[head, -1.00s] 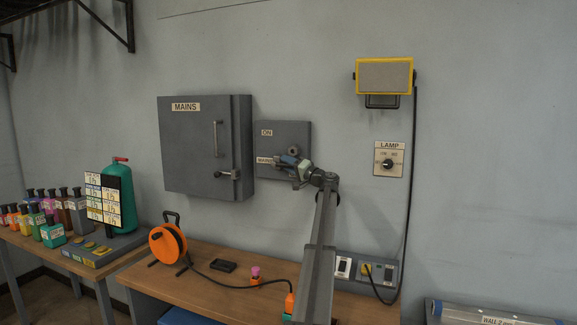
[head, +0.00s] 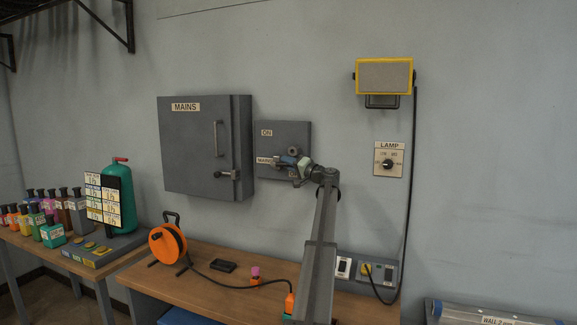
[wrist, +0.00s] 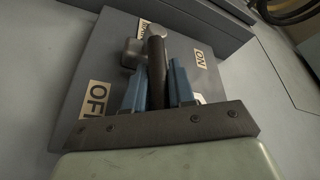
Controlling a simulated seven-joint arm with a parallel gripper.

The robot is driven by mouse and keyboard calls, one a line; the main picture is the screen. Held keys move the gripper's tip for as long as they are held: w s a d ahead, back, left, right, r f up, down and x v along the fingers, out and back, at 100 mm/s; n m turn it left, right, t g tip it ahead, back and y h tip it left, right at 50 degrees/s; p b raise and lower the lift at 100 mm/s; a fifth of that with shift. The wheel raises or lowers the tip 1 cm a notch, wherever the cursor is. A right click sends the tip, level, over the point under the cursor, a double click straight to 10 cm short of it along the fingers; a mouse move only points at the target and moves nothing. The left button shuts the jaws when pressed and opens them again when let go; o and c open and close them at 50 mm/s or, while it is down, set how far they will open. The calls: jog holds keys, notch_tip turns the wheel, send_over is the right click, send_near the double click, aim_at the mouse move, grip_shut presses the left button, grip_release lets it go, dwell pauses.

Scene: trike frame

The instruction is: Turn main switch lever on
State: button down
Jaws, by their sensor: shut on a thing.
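The main switch is a dark grey square panel (head: 300,134) on the wall, with an ON label (head: 266,132) at its upper left and a MAINS label (head: 264,161) below that. My gripper (head: 289,161) is at the panel's lower half and hides most of the lever. In the wrist view the dark lever (wrist: 156,65) stands between the blue fingers of my gripper (wrist: 158,88), which are shut on it. There the OFF label (wrist: 97,98) is left of the lever and the ON label (wrist: 200,59) right of it.
A grey MAINS cabinet (head: 196,150) with a handle is left of the switch. A LAMP switch plate (head: 389,159) and a yellow-framed lamp (head: 384,76) with a hanging cable are to the right. The bench (head: 210,258) below holds an orange cable reel (head: 166,245).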

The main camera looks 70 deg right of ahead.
jog(key=shift+r+g, duration=0.15)
jog(key=shift+g, duration=0.25)
jog(key=c, duration=1)
grip_release()
jog(key=shift+c, duration=0.2)
jog(key=v, duration=1.3)
jog(key=shift+s, duration=0.4)
